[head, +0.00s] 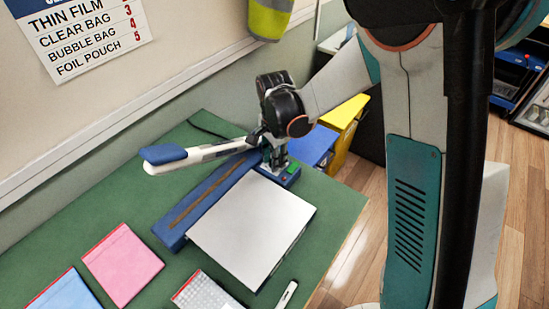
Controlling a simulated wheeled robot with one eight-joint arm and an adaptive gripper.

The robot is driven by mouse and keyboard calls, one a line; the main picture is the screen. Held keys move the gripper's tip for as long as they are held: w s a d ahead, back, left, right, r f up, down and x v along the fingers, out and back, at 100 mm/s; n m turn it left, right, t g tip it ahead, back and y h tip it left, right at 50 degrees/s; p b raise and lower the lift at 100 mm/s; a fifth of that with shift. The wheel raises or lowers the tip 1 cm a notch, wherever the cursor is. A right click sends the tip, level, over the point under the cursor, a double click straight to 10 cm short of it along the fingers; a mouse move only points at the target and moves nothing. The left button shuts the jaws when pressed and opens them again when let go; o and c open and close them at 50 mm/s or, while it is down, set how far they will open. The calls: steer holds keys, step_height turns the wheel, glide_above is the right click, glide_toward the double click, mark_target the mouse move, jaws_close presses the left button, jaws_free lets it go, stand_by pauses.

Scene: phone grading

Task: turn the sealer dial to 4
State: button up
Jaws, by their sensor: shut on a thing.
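The sealer (205,196) is a long blue bar machine on the green bench. Its white arm with a blue handle (163,154) stands raised and points left. My gripper (274,158) reaches down onto the sealer's far right end, beside a small green patch on the housing. Its fingers are closed on the dial there, which they and the gripper body hide. The dial's numbers and pointer cannot be read.
A white panel (250,228) lies in front of the sealer. Pink (122,265) and blue (65,290) packets lie left. Blue and yellow bins (342,122) stand beyond the bench.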

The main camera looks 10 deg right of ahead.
steer(key=shift+m, duration=1.6)
steer(key=o, duration=1.1)
steer(key=shift+r, duration=4)
